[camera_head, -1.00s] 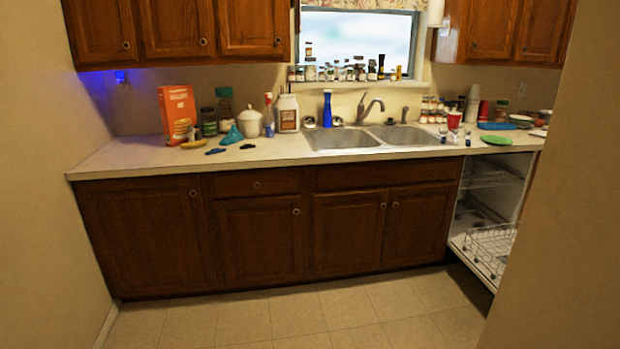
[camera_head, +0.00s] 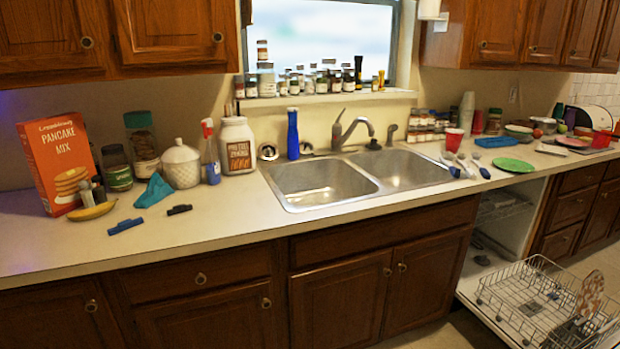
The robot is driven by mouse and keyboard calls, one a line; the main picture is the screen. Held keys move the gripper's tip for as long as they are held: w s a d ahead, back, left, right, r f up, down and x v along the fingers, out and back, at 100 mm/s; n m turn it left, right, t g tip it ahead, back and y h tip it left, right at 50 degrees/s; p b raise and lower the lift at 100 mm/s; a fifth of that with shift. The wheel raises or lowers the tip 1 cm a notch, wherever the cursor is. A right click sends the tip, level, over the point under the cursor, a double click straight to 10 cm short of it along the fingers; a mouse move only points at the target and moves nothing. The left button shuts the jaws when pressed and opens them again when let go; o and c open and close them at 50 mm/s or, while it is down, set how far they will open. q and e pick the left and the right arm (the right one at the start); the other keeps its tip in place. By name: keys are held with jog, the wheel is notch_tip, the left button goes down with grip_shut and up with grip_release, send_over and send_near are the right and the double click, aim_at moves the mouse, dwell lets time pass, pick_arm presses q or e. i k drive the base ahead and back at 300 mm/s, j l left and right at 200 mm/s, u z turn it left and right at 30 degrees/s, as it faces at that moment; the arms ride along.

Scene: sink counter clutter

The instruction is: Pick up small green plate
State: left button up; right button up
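The small green plate (camera_head: 513,165) lies flat on the counter to the right of the sink, above the open dishwasher. Nothing covers it. A blue-handled utensil (camera_head: 477,165) lies just left of it, and a blue flat item (camera_head: 495,142) lies behind it. Neither of my grippers shows in the head view, so their state is hidden.
The dishwasher rack (camera_head: 545,300) is pulled out low under the plate. A red cup (camera_head: 454,140) stands left of the plate. The double sink (camera_head: 322,182) is mid-counter.

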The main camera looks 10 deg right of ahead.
aim_at(510, 165)
jog(key=i+l+z, duration=0.1)
jog(key=i+z, duration=0.3)
jog(key=i+l+z, duration=0.1)
jog(key=z, duration=0.3)
jog(key=i+j+z, duration=0.1)
jog(key=i+z, duration=0.3)
jog(key=i+j+z, duration=0.15)
jog(key=z, duration=0.25)
jog(key=i+z, duration=0.5)
jog(key=i, duration=0.4)
